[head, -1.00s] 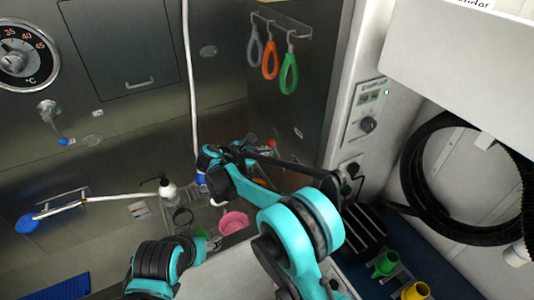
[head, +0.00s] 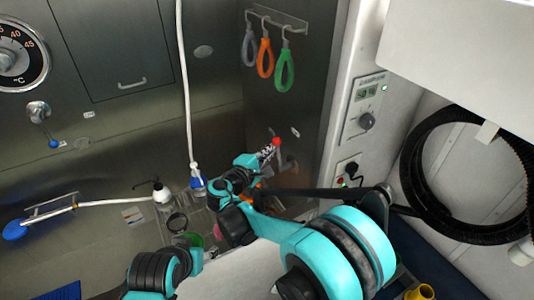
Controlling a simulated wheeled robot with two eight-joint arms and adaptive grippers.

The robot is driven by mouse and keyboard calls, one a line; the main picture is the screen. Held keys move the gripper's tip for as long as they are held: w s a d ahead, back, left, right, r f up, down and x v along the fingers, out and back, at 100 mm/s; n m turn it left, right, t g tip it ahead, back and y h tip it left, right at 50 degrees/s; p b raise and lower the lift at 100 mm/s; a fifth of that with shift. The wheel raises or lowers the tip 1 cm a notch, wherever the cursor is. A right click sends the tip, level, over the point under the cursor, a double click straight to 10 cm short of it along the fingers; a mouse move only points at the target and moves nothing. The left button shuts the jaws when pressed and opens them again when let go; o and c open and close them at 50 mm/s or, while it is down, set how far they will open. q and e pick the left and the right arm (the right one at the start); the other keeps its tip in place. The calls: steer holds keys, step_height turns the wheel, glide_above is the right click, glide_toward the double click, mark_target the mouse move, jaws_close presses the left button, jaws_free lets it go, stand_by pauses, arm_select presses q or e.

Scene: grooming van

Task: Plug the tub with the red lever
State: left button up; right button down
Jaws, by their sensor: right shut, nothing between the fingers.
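The red lever's knob (head: 276,141) shows against the steel side wall, just beyond the tip of my right gripper (head: 268,153). The gripper's fingers are shut and empty. They are close to the knob; I cannot tell whether they touch it. The lever's lower part is hidden behind the gripper. The steel tub (head: 90,235) fills the lower left. Its drain and plug cannot be made out. Of my left arm only links show at the bottom; its gripper is not in view.
A white hose (head: 184,90) hangs down the back wall. Coloured loops (head: 285,72) hang above the lever. A control panel (head: 366,108) stands right.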

steer(key=shift+s+d+r+m, duration=0.15)
steer(key=shift+s+d, duration=0.15)
steer(key=shift+s, duration=0.2)
steer(key=shift+s+d+r+m, duration=0.15)
steer(key=shift+s+d, duration=0.15)
steer(key=shift+s, duration=0.15)
steer(key=shift+b, duration=0.3)
